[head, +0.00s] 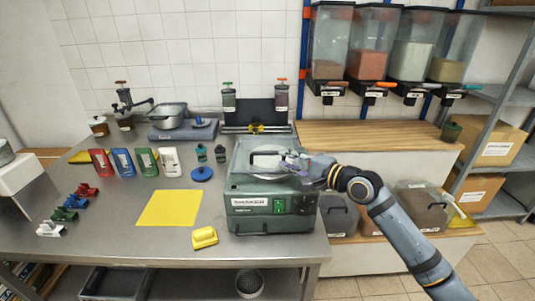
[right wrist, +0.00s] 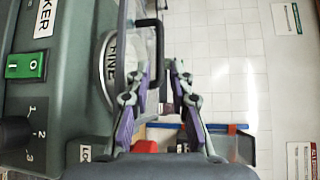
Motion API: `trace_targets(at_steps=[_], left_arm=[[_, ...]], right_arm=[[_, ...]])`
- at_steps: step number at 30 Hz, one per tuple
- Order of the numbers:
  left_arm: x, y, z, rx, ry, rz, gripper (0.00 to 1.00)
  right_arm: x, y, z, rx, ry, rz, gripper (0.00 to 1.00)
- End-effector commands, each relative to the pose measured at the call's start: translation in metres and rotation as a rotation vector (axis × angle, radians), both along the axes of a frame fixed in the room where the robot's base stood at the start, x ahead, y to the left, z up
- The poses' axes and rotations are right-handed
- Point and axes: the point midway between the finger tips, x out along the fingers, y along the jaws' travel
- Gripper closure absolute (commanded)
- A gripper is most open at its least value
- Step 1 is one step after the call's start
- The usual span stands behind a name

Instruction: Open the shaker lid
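The shaker is a dark green machine (head: 272,208) with a lit green switch, standing near the right end of the steel table. Its clear lid (head: 250,165) lies shut on top and carries a black handle (head: 265,153). My right gripper (head: 290,158) is over the right part of the lid, beside the handle. In the right wrist view the lid handle (right wrist: 160,30) shows between the spread fingers of the right gripper (right wrist: 161,68), with gaps visible on both sides. The shaker body (right wrist: 60,75) fills the left of that view. My left gripper is not in view.
A small stand (head: 255,112) is behind the shaker. Clear dispensers (head: 370,45) hang on the right wall.

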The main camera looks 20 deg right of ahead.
Motion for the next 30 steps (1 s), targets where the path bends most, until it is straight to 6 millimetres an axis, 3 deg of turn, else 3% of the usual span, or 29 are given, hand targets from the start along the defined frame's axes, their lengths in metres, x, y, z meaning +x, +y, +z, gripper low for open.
trace_targets(at_steps=[13, 25, 30], left_arm=[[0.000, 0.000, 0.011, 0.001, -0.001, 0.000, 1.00], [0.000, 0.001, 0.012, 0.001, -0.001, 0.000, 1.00], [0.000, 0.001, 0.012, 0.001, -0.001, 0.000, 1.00]], right_arm=[[0.061, 0.035, -0.008, 0.002, 0.001, 0.001, 0.79], [0.069, 0.040, -0.011, -0.002, 0.001, 0.002, 0.79], [0.069, 0.040, -0.011, -0.002, 0.001, 0.002, 1.00]])
